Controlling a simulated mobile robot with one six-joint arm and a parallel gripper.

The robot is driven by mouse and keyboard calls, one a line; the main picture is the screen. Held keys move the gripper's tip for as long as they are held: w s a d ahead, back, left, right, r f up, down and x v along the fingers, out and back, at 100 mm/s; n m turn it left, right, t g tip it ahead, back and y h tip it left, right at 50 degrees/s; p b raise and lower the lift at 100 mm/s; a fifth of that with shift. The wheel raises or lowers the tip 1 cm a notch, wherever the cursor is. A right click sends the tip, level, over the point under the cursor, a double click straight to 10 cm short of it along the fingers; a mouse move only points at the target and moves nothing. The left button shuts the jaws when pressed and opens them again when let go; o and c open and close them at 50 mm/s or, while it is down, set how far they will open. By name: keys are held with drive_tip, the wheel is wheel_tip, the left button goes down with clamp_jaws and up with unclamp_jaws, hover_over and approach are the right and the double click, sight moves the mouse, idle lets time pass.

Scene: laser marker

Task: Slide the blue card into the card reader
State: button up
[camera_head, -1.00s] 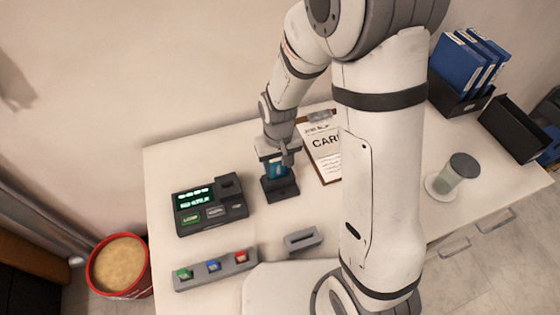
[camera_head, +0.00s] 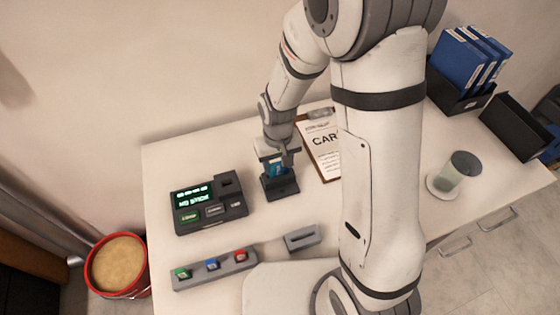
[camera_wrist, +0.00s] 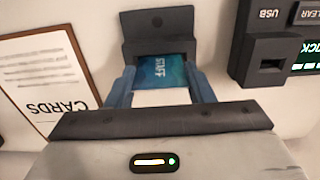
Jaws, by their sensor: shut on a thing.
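The blue card (camera_wrist: 165,70), printed "STAFF", is upright between the fingers of my gripper (camera_wrist: 163,88). In the head view my gripper (camera_head: 277,164) is above a dark block (camera_head: 281,189), and a strip of the blue card (camera_head: 275,171) shows there. In the wrist view the card's far edge meets the dark block (camera_wrist: 157,22). My gripper is shut on the card. How deep the card sits in the block is hidden. I cannot tell for sure that this block is the card reader.
A console (camera_head: 210,203) with a lit green display stands left of the block. A button strip (camera_head: 214,270) and a slotted grey block (camera_head: 303,239) lie in front. A clipboard (camera_head: 322,150) marked "CARDS" lies behind right. A glass jar (camera_head: 457,172) stands further right.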

drive_tip(key=shift+f, duration=0.3)
drive_tip(key=o, duration=1.1)
drive_tip(key=shift+r, duration=0.15)
wheel_tip(320, 180, up, 14)
drive_tip(key=p, duration=0.4)
drive_tip(key=shift+f, duration=0.2)
